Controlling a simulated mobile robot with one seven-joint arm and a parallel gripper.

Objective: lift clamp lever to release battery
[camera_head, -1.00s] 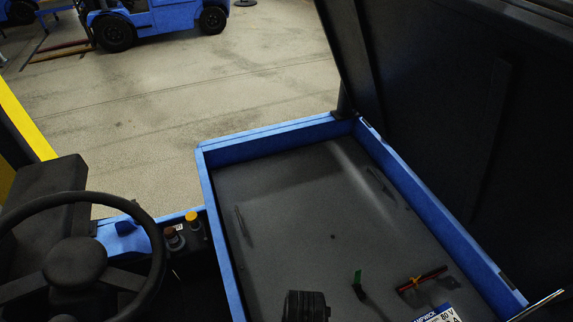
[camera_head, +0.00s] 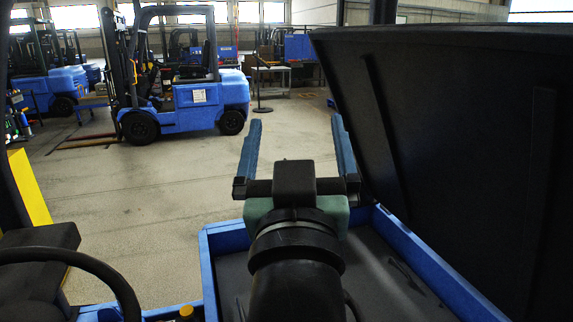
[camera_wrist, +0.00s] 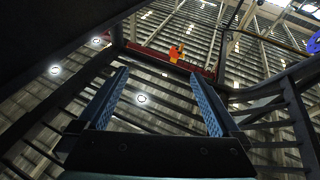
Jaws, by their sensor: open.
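My gripper (camera_head: 298,128) is raised in front of the camera with its two blue fingers spread wide and nothing between them. In the wrist view, my gripper (camera_wrist: 158,76) is also open and empty, pointing up at the roof. Below and behind it is the blue-framed compartment (camera_head: 212,270) with a dark grey surface (camera_head: 375,262) inside, perhaps the battery's top. The arm covers part of this surface, and its near part is below the picture. The clamp lever does not show in either view now.
The raised black cover (camera_head: 450,150) stands close on the right. A steering wheel (camera_head: 75,255) is at lower left. A blue forklift (camera_head: 195,95) is parked beyond open floor (camera_head: 150,190). The wrist view shows roof beams and an orange object (camera_wrist: 175,53) on a dark red bar.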

